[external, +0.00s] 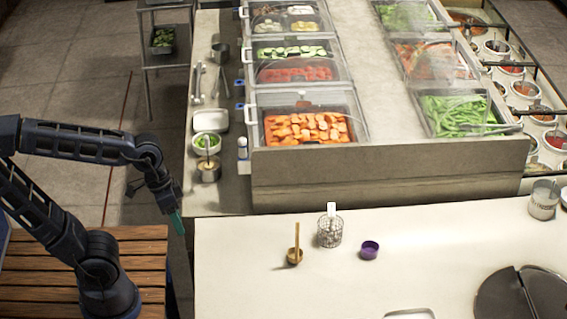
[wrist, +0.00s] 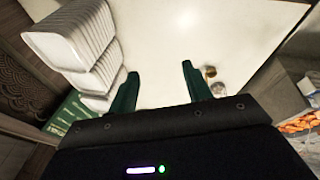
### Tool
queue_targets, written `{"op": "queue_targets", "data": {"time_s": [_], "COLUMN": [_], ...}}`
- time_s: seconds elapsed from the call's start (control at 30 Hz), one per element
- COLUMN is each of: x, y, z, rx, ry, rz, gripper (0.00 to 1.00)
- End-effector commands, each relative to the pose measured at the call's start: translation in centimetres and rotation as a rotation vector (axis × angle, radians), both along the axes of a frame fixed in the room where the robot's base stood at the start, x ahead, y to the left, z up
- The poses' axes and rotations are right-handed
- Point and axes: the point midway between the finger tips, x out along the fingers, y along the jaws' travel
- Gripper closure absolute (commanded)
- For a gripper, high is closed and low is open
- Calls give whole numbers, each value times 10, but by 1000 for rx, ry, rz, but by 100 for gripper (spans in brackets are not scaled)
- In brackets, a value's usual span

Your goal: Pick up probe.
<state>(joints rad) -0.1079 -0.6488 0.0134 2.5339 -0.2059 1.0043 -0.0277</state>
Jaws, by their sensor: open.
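I cannot say for sure which item is the probe. A thin white upright piece (external: 331,209) stands in a small wire basket (external: 329,232) on the near white counter and may be it. My gripper (external: 177,222) hangs at the left, beside the counter's left end and well apart from the basket. In the wrist view my gripper's two green fingers (wrist: 157,88) are spread with nothing between them. Small blurred items (wrist: 216,82) show beyond the right finger, too small to make out.
A small cup with a wooden stick (external: 294,256) and a purple cup (external: 370,250) flank the basket. A metal can (external: 543,200) and round dark lids (external: 520,295) are at the right. White stacked trays (wrist: 80,40) show in the wrist view. The counter's left part is clear.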

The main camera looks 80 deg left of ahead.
Motion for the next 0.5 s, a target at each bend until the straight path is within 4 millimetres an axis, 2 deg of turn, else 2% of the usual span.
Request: {"op": "queue_targets", "data": {"time_s": [0.1,0.27,0.5], "x": [13,33,74], "y": [1,3,25], "z": [-14,-25,-33], "rx": [-162,-391,-743], "ry": [89,182,271], "rz": [151,351,660], "gripper": [51,51,51]}}
